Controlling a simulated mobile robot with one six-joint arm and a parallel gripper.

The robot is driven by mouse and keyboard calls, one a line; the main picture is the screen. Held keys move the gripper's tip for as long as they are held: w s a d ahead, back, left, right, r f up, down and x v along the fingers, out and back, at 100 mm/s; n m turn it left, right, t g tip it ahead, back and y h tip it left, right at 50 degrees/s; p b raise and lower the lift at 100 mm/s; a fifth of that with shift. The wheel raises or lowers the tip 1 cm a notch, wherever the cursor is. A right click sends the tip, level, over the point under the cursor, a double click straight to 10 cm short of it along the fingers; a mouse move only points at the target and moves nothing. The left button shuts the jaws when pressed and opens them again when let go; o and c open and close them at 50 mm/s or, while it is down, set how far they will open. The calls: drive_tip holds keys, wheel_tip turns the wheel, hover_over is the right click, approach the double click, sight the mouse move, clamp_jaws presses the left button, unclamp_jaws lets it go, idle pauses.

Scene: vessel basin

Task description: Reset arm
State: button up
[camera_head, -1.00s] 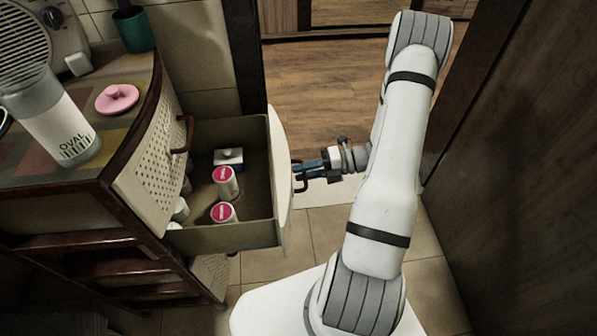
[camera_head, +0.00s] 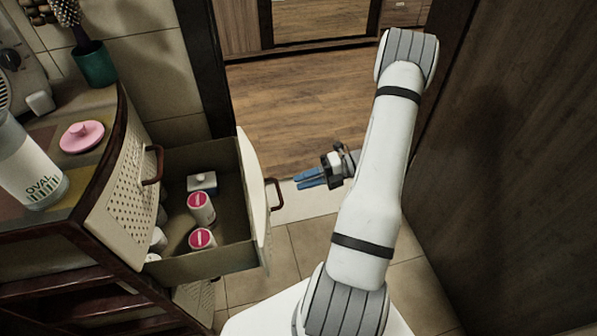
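My gripper (camera_head: 311,179) points left, with its two blue fingers a little apart and nothing seen between them. It is to the right of the open drawer (camera_head: 215,262), clear of the drawer's dark red handle (camera_head: 276,193). My white arm (camera_head: 372,180) rises from my base at the bottom of the picture and bends at the top, and part of the forearm is hidden behind it.
The drawer holds two red-topped containers (camera_head: 203,209) and a small white box (camera_head: 202,181). The cabinet top (camera_head: 92,120) carries a pink lid (camera_head: 82,135) and a white bottle (camera_head: 30,165). A dark wooden panel (camera_head: 500,170) stands at right. Floor is clear beyond the gripper.

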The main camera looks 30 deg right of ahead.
drive_tip(key=s+a+r+m+h+p, duration=0.4)
drive_tip(key=r+m+h+p, duration=0.1)
drive_tip(key=r+m, duration=0.6)
drive_tip(key=s+a+r+m+h+p, duration=0.3)
drive_tip(key=a+r+m+h+p, duration=0.2)
drive_tip(key=r+m, duration=0.6)
drive_tip(key=s+a+r+m+g+h+p, duration=0.1)
drive_tip(key=s+a+r+m+h+p, duration=0.3)
drive_tip(key=r+m, duration=0.7)
wheel_tip(320, 180, up, 6)
drive_tip(key=shift+s+a+r+h+p, duration=0.1)
drive_tip(key=shift+s+a+h+p, duration=0.15)
drive_tip(key=shift+h+p, duration=0.3)
